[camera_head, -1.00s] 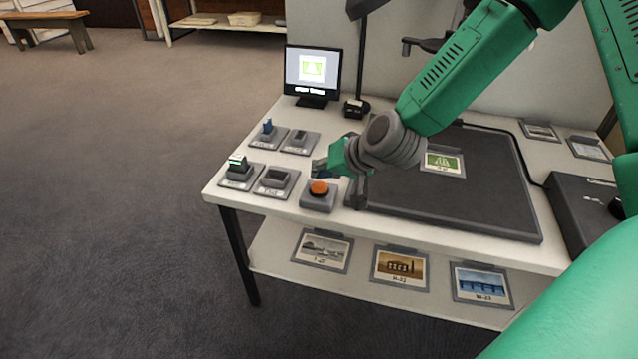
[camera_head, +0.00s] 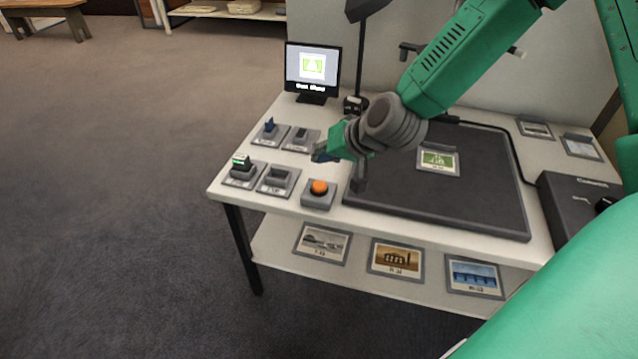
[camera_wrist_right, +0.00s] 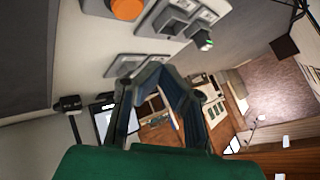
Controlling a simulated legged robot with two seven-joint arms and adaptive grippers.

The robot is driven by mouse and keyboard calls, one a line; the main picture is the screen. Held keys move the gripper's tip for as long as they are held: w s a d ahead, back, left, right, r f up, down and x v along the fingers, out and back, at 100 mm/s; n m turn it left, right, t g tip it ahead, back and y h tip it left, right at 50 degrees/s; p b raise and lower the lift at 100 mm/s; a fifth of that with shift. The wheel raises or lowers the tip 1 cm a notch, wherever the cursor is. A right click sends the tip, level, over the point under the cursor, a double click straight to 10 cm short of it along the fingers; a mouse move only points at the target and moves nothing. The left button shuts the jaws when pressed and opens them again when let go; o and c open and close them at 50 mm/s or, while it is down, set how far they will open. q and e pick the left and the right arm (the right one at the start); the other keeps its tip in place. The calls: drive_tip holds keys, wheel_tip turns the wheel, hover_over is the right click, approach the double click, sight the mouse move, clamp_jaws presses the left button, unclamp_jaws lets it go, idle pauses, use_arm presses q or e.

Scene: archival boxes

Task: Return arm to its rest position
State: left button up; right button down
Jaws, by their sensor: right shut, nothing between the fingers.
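My right arm reaches in from the right over the white table (camera_head: 300,207). My right gripper (camera_head: 322,157) hangs above the table, between the switches and the dark mat, up and behind the orange button (camera_head: 319,187). It is shut and empty. In the right wrist view the gripper's dark fingers (camera_wrist_right: 157,75) come together, with the orange button (camera_wrist_right: 127,8) at the top edge. My left gripper does not show.
A monitor (camera_head: 312,68) and a lamp (camera_head: 360,50) stand at the back. Several switch blocks (camera_head: 279,180) sit on the left. A dark mat (camera_head: 490,205) holds a green picture card (camera_head: 438,160). A dark box (camera_head: 570,210) is at right. Framed pictures (camera_head: 396,260) lie on the lower shelf.

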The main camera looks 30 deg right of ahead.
idle(0.3)
drive_tip(key=s+a+f+n+g+h+p, duration=0.1)
drive_tip(key=s+f, duration=0.3)
drive_tip(key=s, duration=0.6)
drive_tip(key=s+a+f+n+g+p, duration=0.1)
drive_tip(key=s+f+n+g+p, duration=0.2)
drive_tip(key=s, duration=0.7)
drive_tip(key=s+a+f+n+g+h+p, duration=0.1)
drive_tip(key=s+f+n+g+p, duration=0.1)
drive_tip(key=s+f+g, duration=0.2)
drive_tip(key=s+f, duration=0.3)
drive_tip(key=s, duration=0.3)
drive_tip(key=shift+a+h, duration=0.25)
drive_tip(key=shift+h, duration=0.05)
drive_tip(key=shift+w, duration=0.15)
